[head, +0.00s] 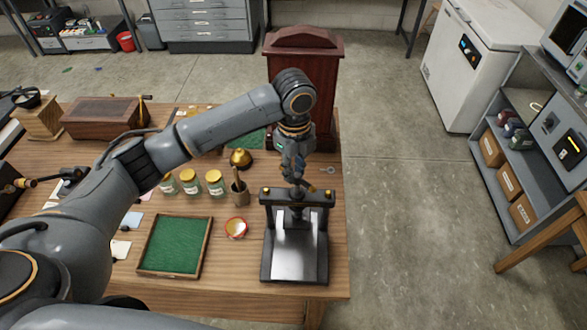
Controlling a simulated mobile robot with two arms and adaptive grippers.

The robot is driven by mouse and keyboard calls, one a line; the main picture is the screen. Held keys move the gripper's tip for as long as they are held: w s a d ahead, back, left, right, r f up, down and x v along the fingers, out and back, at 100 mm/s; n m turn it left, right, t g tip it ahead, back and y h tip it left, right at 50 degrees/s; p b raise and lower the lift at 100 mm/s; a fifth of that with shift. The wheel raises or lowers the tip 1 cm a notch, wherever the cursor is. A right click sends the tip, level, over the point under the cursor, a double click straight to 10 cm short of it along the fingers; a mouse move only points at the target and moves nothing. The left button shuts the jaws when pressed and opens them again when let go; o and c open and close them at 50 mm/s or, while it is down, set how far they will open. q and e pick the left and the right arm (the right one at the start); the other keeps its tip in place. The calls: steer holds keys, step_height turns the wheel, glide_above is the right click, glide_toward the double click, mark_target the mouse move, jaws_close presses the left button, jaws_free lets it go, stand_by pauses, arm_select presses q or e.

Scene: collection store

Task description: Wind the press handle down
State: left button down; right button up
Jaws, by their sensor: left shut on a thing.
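The press (296,245) stands near the right front of the wooden table, with a black frame, a crossbar with brass-coloured ends and a shiny metal bed. My left gripper (301,182) is above the middle of the crossbar, fingers pointing down. It is shut on the press handle at the top of the screw. The handle is mostly hidden by the fingers, so its exact angle cannot be told. The dark pressing part below the crossbar is partly hidden, and its height above the bed is hard to tell. My right gripper is not in view.
A dark red wooden cabinet (313,65) rises behind.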

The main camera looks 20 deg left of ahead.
arm_select(q)
steer(key=m, duration=0.4)
steer(key=shift+w+d+r+m, duration=0.1)
steer(key=shift+w+r+m, duration=0.05)
steer(key=shift+w+m, duration=0.15)
steer(key=m, duration=0.3)
steer(key=shift+w+d+m, duration=0.1)
steer(key=shift+d+m, duration=0.05)
steer(key=shift+m, duration=0.25)
steer(key=m, duration=0.4)
steer(key=shift+d, duration=0.25)
steer(key=m, duration=0.5)
steer(key=shift+d, duration=0.2)
steer(key=shift+m+b, duration=0.3)
steer(key=shift+m, duration=0.9)
steer(key=m+b, duration=0.2)
steer(key=b, duration=0.1)
steer(key=shift+d+f, duration=0.15)
steer(key=shift+f, duration=0.1)
steer(key=shift+s+r+m+b, duration=0.15)
steer(key=shift+s+m+b, duration=0.05)
steer(key=shift+m+b, duration=0.5)
